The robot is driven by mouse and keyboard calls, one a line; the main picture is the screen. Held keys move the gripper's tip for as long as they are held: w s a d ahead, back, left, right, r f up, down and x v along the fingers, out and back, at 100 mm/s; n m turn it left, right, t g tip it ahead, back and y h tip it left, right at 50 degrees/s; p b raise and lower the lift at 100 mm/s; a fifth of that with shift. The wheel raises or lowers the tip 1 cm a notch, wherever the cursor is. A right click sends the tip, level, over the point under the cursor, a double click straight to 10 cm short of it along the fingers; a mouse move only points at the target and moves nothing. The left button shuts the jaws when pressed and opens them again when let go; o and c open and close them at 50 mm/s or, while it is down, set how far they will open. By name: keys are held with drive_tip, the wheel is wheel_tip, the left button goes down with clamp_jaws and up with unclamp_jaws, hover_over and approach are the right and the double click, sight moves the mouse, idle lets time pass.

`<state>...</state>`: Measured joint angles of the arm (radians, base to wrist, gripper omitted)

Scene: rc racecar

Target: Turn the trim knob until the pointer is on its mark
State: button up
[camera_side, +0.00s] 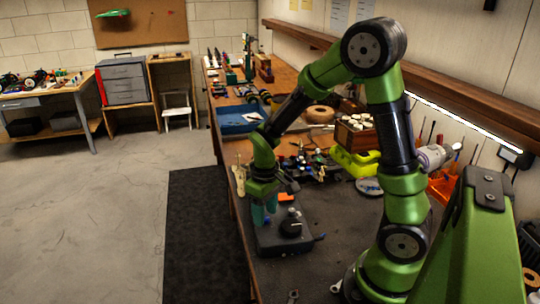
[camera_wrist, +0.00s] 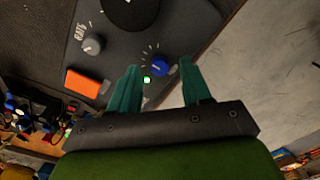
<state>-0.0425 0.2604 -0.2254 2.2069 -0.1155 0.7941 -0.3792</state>
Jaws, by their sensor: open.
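A dark controller box (camera_side: 270,242) lies on the bench in the side view. In the wrist view its face carries a blue knob (camera_wrist: 160,67) ringed by short white ticks, and a grey knob (camera_wrist: 92,44) with a printed label. The blue knob looks like the trim knob; its label is partly hidden and its pointer is too small to read. A small green light (camera_wrist: 147,79) glows beside it. My gripper (camera_wrist: 160,64) is open, its teal fingers on either side of the blue knob in the picture; I see no contact. My gripper (camera_side: 262,212) is low over the box in the side view.
The box also has an orange switch (camera_wrist: 83,82) and a large black round part (camera_wrist: 130,12). A blue tray (camera_side: 238,120), a yellow-green object (camera_side: 355,162) and an orange bin (camera_side: 442,187) stand farther off. The bench edge is close by the box, with the floor beyond.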

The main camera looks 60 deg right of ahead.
drive_tip(key=shift+f, duration=0.55)
clamp_jaws()
drive_tip(key=shift+m, duration=3)
